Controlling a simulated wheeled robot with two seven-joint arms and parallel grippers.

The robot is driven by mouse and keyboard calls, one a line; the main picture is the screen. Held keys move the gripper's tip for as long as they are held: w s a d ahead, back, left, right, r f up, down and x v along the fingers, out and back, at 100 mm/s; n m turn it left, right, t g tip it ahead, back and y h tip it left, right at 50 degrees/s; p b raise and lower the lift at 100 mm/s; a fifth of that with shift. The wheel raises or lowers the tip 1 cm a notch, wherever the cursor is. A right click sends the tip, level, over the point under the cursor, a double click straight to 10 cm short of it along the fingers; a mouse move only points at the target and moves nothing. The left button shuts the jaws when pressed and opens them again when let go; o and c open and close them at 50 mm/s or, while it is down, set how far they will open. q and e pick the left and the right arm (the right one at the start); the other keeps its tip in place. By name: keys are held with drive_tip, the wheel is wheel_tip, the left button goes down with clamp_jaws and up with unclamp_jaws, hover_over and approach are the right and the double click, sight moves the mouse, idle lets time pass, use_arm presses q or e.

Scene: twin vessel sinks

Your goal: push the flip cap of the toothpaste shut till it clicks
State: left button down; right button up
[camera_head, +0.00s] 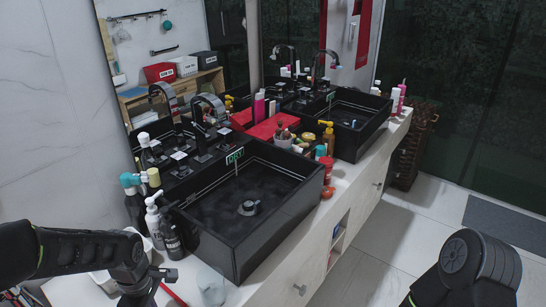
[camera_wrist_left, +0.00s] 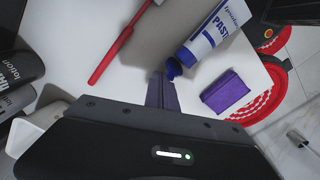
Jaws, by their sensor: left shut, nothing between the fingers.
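The toothpaste tube (camera_wrist_left: 214,32), white and blue with PASTE lettering, lies on the white counter at the upper right of the left wrist view. Its blue flip cap (camera_wrist_left: 173,68) sticks out from the tube's lower end and looks open. My left gripper (camera_wrist_left: 160,78) is shut and empty, its fingertips just left of the cap. I cannot tell whether they touch it.
A red toothbrush (camera_wrist_left: 118,48) lies left of the tube, and a purple box (camera_wrist_left: 225,92) right of the cap. Dark lotion bottles (camera_wrist_left: 18,75) stand at the left.

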use_arm(q)
drive_tip(key=shift+s+d, duration=0.55)
drive_tip(key=shift+d, duration=0.15)
drive_tip(key=shift+w+a, duration=0.1)
drive_tip(key=shift+w+a+b, duration=0.3)
drive_tip(key=shift+w+a, duration=0.25)
drive_tip(key=shift+a, duration=0.15)
drive_tip(key=shift+r, duration=0.15)
wheel_tip(320, 180, up, 8)
drive_tip(key=p, duration=0.5)
drive_tip(key=shift+p, duration=0.3)
idle(0.5)
